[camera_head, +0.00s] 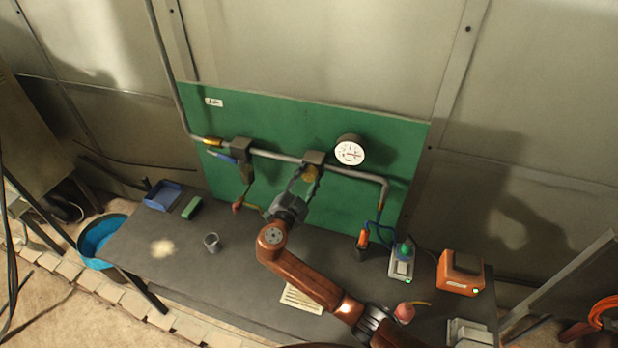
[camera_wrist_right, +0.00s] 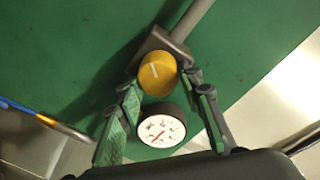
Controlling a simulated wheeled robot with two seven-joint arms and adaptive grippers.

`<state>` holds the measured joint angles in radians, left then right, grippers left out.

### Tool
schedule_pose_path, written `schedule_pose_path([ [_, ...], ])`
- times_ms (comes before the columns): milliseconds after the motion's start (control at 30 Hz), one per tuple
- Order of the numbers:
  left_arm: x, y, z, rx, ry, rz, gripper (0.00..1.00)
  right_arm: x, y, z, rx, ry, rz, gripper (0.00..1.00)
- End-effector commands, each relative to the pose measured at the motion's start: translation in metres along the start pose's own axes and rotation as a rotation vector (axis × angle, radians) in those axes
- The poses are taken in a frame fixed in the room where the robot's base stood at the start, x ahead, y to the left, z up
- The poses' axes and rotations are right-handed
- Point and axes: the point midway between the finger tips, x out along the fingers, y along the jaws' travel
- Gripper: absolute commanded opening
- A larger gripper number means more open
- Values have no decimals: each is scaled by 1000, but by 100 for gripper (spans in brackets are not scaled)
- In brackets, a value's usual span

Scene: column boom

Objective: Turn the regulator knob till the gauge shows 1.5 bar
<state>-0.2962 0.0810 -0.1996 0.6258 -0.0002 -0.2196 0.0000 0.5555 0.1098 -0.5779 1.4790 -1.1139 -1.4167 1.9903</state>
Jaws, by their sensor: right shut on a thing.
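The regulator knob (camera_head: 311,173) is a yellow-brown round knob under a dark grey regulator body (camera_head: 314,157) on the pipe of the green board. In the wrist view the knob (camera_wrist_right: 157,72) shows a short white mark on its face. My right gripper (camera_head: 302,180) is at the knob, its fingers shut on the two sides of it; the fingers also show in the wrist view (camera_wrist_right: 163,84). The round white gauge (camera_head: 349,152) is right of the regulator; it also shows in the wrist view (camera_wrist_right: 160,130). Its figures are too small to read surely. My left gripper is out of view.
The green board (camera_head: 270,125) stands behind a dark table (camera_head: 190,245). A blue-handled valve (camera_head: 240,152) is on the pipe to the left.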

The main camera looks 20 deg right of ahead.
Motion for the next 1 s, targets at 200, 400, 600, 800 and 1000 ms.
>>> schedule_pose_path([
  [200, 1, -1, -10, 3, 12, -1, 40, 0, 3, 4, -4, -7, 6, 10],
  [400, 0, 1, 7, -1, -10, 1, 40, 0, 3, 5, -5, -8, 6, 10],
  [600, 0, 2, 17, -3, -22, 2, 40, 0, 3, 5, -5, -9, 6, 10],
  [800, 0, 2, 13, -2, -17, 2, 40, 0, 4, 6, -5, -10, 6, 10],
  [1000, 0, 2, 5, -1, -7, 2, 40, 0, 4, 6, -6, -10, 7, 10],
])
